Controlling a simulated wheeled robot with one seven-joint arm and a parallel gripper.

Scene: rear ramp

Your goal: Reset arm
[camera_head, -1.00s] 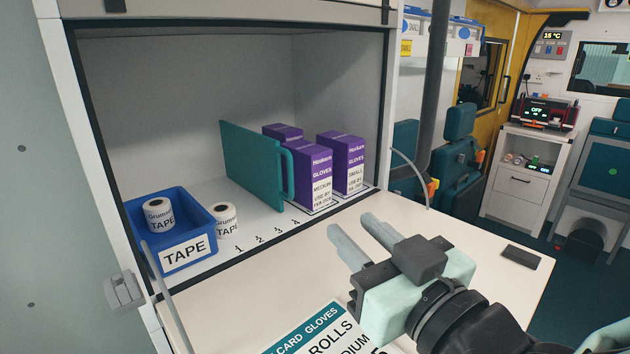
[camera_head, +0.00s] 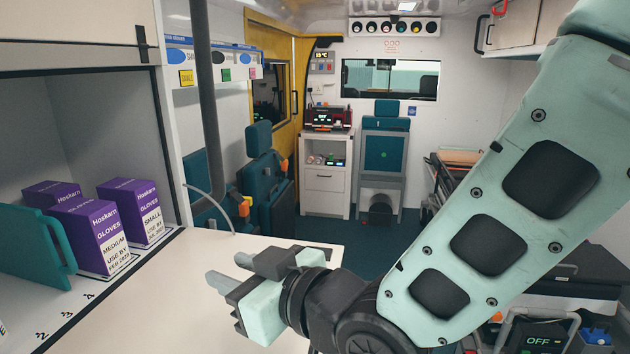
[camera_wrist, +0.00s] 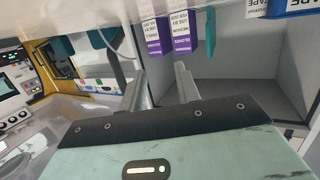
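My gripper (camera_head: 223,268) is over the white counter in the head view, pointing left toward the open cupboard. Its two grey fingers are apart with nothing between them. The wrist view also shows the gripper (camera_wrist: 160,72) with the fingers spread and empty. My arm runs from the gripper up to the upper right of the head view.
The white counter (camera_head: 150,290) lies below my gripper. Purple glove boxes (camera_head: 95,238) and a teal divider (camera_head: 35,245) stand in the cupboard at left. A dark pole (camera_head: 207,110) rises behind the counter. Floor beyond is clear near the white cabinet (camera_head: 325,185).

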